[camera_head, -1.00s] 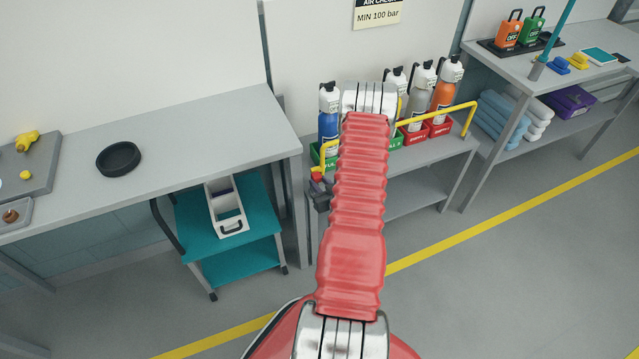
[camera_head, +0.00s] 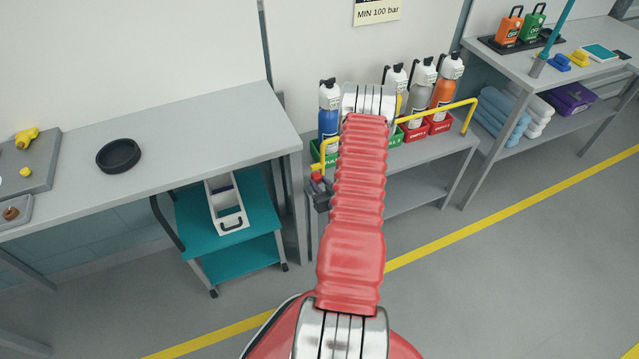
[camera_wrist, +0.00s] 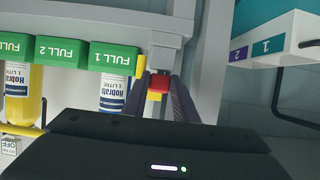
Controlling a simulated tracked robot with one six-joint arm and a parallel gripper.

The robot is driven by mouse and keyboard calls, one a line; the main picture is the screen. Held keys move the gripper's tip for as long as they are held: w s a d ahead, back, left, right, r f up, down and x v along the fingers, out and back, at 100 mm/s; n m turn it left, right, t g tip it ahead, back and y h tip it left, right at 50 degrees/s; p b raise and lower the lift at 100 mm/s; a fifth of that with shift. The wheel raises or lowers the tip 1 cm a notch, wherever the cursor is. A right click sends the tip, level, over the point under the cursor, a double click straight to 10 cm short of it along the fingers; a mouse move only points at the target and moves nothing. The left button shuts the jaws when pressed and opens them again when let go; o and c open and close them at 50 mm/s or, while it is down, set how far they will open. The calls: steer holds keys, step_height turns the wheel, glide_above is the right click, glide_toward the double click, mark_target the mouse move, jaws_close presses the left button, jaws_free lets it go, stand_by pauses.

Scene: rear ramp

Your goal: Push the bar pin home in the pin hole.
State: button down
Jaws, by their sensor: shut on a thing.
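In the wrist view my gripper (camera_wrist: 160,87) has its two dark fingers closed on the red head of the bar pin (camera_wrist: 157,82). A grey bracket or post end (camera_wrist: 163,50) lies just beyond the pin head, and a piece of yellow shows beside the fingers. The pin hole and the pin's shank are hidden, so I cannot tell how deep the pin sits. In the head view the red pin head (camera_head: 316,176) shows beside the left end of the yellow bar (camera_head: 435,112), with dark gripper parts (camera_head: 321,196) below it. My red arm covers much of this area.
Bottles (camera_head: 329,110) stand in green and red holders on a grey bench behind the bar. A teal cart (camera_head: 190,215) with a white tray stands left of the bench, close to the gripper. A worktable (camera_head: 200,130) is farther left. The floor at the right is clear.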

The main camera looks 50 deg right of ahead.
steer(key=c, duration=1.3)
jaws_free()
steer(key=shift+c, duration=0.2)
steer(key=shift+s, duration=0.1)
steer(key=v, duration=1.3)
steer(key=shift+s, duration=0.3)
steer(key=shift+a, duration=0.1)
